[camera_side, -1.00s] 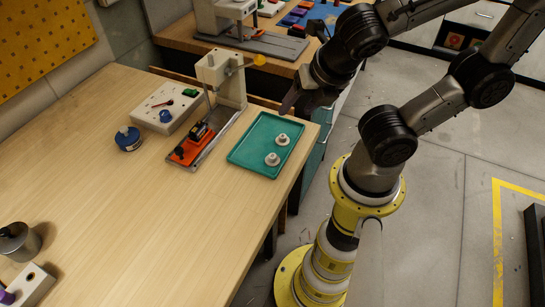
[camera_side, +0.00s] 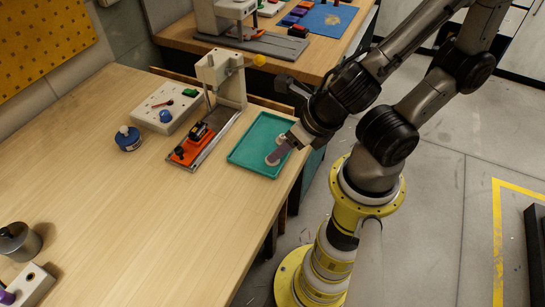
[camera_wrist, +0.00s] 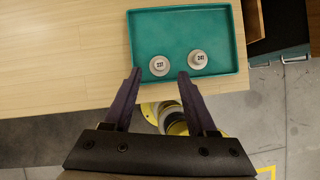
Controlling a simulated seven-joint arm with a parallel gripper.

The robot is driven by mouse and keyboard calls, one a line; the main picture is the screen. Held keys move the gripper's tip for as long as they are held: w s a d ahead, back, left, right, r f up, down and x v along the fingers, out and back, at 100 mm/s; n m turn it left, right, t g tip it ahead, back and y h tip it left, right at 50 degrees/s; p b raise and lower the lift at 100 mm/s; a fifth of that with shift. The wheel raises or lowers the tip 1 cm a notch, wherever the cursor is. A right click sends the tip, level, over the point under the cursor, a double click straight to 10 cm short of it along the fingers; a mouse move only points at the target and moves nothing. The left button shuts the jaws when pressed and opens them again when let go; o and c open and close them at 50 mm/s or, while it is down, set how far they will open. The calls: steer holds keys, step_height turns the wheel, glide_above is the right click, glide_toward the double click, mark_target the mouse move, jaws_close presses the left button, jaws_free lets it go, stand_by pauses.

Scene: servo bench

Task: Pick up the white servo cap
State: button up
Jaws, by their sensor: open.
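Two round whitish servo caps with dark printed marks lie in a teal tray (camera_wrist: 230,15). In the wrist view, the left cap (camera_wrist: 159,66) shows between the fingertips of my gripper (camera_wrist: 160,73), and the right cap (camera_wrist: 197,60) shows just outside the right finger. The jaws are open and nothing is held. In the side view, my gripper (camera_side: 277,154) reaches down over the right part of the tray (camera_side: 248,152). It partly covers the caps there. I cannot tell the remaining height above the left cap.
An orange-and-black fixture (camera_side: 195,143) under a pale press stand (camera_side: 230,85) is left of the tray. A white box with a blue knob (camera_side: 166,116) and a blue round part (camera_side: 128,138) stand further left.

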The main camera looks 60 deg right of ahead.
mark_target(276, 162)
steer(key=shift+x, duration=2.05)
jaws_close()
